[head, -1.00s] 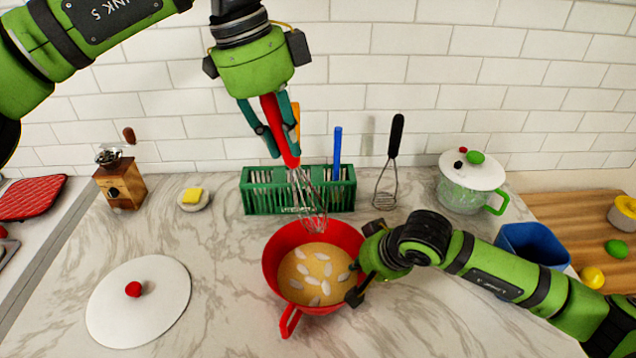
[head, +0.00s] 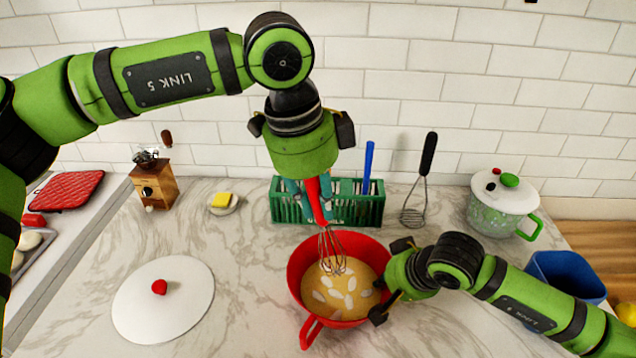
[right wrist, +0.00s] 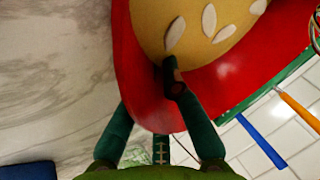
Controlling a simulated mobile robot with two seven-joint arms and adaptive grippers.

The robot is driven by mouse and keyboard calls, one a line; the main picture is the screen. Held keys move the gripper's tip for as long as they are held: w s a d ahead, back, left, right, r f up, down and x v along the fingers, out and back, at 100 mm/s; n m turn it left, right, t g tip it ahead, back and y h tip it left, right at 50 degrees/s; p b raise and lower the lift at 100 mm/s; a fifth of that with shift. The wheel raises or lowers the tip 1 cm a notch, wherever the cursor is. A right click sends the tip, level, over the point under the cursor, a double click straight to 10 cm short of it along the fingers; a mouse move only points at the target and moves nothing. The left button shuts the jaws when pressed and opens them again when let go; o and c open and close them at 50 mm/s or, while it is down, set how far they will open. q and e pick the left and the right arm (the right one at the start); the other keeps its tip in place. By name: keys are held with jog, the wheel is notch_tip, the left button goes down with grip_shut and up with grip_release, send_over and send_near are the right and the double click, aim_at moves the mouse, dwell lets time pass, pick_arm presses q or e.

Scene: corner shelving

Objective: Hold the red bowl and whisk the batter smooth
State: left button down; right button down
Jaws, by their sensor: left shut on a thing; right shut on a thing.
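The red bowl (head: 312,262) stands on the marble counter with yellow batter (head: 352,303) in it; several white oval pieces lie on the batter. My right gripper (head: 382,295) is shut on the bowl's right rim. In the right wrist view its fingers (right wrist: 172,78) meet at the red wall, with one finger over the batter's edge. My left gripper (head: 318,200) is above the bowl, shut on the red handle of the whisk (head: 331,248). The whisk hangs nearly upright and its wires reach down inside the bowl at the batter's back left; exact contact is hard to tell.
A green rack (head: 355,208) stands behind the bowl, and a black-handled whisk (head: 414,205) leans at the wall. A white lid (head: 180,300) lies at left. A lidded pot (head: 500,215) and blue container (head: 568,275) are at right. A grinder (head: 154,186) and butter dish (head: 223,203) stand back left.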

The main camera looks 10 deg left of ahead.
aim_at(326, 234)
pick_arm(q)
jog(key=shift+x, duration=4.15)
